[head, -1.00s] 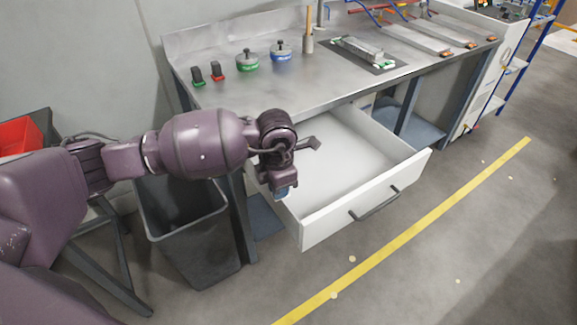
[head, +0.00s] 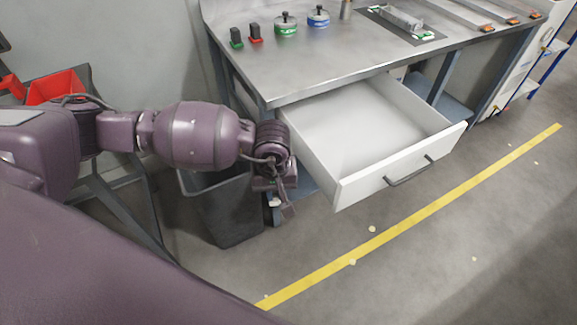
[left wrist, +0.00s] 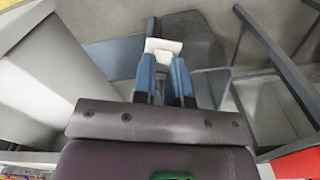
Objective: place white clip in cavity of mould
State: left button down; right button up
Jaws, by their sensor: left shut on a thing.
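My left gripper (head: 275,207) hangs fingers-down just left of the open drawer, near the bin. In the left wrist view its blue fingers (left wrist: 165,75) are shut on a small white piece, the white clip (left wrist: 163,46), held at the fingertips. In the head view the clip is too small to make out clearly. A silver metal block (head: 403,18), which looks like the mould, lies on a dark mat on the workbench, far from the gripper. Its cavity cannot be made out. My right gripper is not in view.
The white drawer (head: 400,167) is pulled out and looks empty. The workbench (head: 300,63) bears green and blue round pieces (head: 318,17) and small green and red blocks (head: 255,34). A grey bin (head: 228,220) stands below my left arm.

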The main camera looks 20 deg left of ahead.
aim_at(405, 23)
jog(key=z, duration=0.45)
jog(key=i+z, duration=0.25)
jog(key=i+l+z, duration=0.1)
jog(key=i+z, duration=0.2)
jog(key=i+l+u, duration=0.1)
jog(key=i, duration=2.05)
jog(key=i+u, duration=0.15)
jog(key=u, duration=1.25)
